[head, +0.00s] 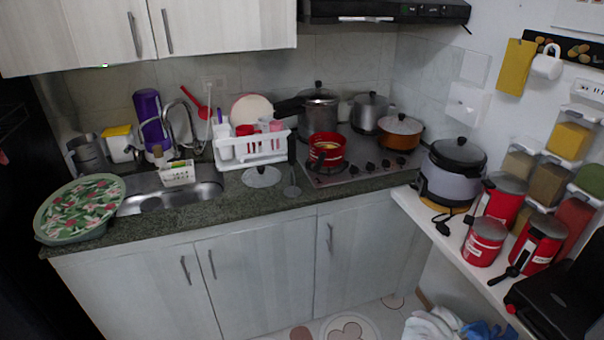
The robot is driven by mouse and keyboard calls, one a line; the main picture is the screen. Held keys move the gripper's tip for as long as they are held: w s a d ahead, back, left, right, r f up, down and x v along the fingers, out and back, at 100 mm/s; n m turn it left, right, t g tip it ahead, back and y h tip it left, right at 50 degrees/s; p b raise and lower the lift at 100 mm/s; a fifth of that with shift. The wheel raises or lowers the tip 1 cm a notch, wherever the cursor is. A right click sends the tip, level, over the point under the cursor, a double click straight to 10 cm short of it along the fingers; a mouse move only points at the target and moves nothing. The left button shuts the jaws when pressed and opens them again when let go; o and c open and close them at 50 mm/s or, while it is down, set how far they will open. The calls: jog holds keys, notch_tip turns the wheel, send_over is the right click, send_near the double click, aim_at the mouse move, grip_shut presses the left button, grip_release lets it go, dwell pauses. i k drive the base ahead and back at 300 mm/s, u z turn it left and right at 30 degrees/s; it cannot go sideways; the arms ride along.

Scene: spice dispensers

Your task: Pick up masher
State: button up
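A utensil with a long dark handle (292,152) and a grey flat head (292,190) is on the dark counter (280,204), between the dish rack and the stove; it looks like the masher. Its handle points toward the back and overlaps the right end of the rack in the picture. I cannot tell whether it lies flat or leans. My gripper is not in view.
A white dish rack (252,150) stands left of the utensil, with a round lid (262,177) in front. A red pot (326,150) is on the stove (352,172) to the right. A sink (170,197) is left. The counter's front strip is clear.

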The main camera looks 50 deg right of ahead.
aim_at(289, 191)
jog(key=u, duration=1.65)
jog(key=k, duration=0.1)
jog(key=z, duration=3.1)
jog(key=k, duration=0.95)
jog(key=u, duration=0.15)
jog(key=i, duration=0.65)
